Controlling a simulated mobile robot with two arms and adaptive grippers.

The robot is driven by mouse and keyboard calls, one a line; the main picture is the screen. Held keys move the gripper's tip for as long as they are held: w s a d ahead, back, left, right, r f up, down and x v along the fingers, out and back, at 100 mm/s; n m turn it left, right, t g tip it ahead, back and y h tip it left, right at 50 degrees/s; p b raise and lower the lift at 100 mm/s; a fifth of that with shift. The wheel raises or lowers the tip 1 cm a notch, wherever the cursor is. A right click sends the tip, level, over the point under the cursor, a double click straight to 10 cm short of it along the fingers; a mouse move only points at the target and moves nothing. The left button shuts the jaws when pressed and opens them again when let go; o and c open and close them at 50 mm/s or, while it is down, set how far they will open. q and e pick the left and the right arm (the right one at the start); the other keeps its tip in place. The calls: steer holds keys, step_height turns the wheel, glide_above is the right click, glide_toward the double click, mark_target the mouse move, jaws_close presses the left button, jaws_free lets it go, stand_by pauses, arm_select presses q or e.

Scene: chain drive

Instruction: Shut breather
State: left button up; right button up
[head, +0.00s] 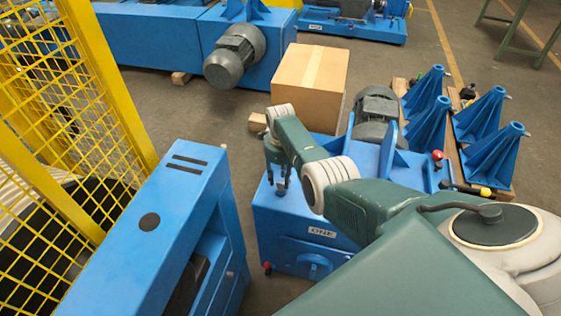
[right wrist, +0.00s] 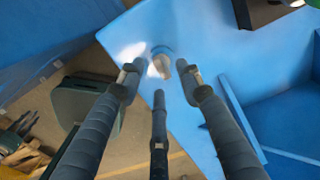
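A blue machine (head: 300,240) with a label reading ONE stands in the middle of the head view. My right gripper (head: 278,188) hangs over the left part of its top. In the right wrist view its fingers are spread, with nothing between them. A small round fitting (right wrist: 161,62), likely the breather, shows on the blue surface just beyond the fingertips. It has a blue rim and a tan-grey part. I cannot tell whether it is open or shut. In the head view I cannot make it out near the gripper. My left gripper is not in view.
A cardboard box (head: 309,82) stands behind the machine. A grey motor (head: 376,112) and blue upright plates rise from its right part. A blue cabinet (head: 165,225) and yellow mesh guard (head: 60,110) are at left. Several blue stands (head: 480,115) are at right.

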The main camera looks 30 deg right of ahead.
mark_target(280, 183)
step_height(280, 183, up, 10)
stand_by(0.3)
steer(key=shift+f, duration=0.1)
stand_by(0.3)
